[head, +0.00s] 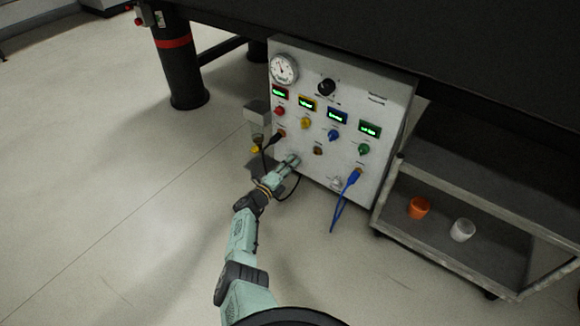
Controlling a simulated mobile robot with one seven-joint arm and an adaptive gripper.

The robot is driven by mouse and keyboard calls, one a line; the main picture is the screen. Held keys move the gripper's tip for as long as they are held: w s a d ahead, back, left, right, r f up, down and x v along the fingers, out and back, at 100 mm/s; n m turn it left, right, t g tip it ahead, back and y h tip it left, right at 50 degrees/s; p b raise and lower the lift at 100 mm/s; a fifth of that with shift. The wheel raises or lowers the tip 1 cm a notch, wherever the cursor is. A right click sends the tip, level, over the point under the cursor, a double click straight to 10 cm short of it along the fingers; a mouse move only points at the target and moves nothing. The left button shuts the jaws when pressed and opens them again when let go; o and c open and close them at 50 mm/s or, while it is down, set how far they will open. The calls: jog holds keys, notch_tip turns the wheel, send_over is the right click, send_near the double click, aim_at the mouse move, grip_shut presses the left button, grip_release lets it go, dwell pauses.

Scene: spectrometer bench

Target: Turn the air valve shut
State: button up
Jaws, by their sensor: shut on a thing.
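A grey instrument panel (397,100) stands under the dark bench top. My gripper (293,159) reaches its lower left front from below and is shut on a small part there. The fingers cover that part. By its place low on the panel, I take it to be the air valve, but its handle and its angle cannot be seen. A black cable (297,187) loops down just under my gripper.
The panel carries a round gauge (284,69), a black knob (326,87) and several coloured knobs. A blue cable (343,201) hangs to the right of my gripper. A grey box (257,113) is at the panel's left edge. A cart shelf holds an orange cup (418,207) and a white cup (462,230).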

grip_shut()
jog(key=shift+n, duration=0.4)
jog(key=n+p, duration=0.1)
jog(key=n, duration=1.5)
jog(key=shift+n, duration=0.4)
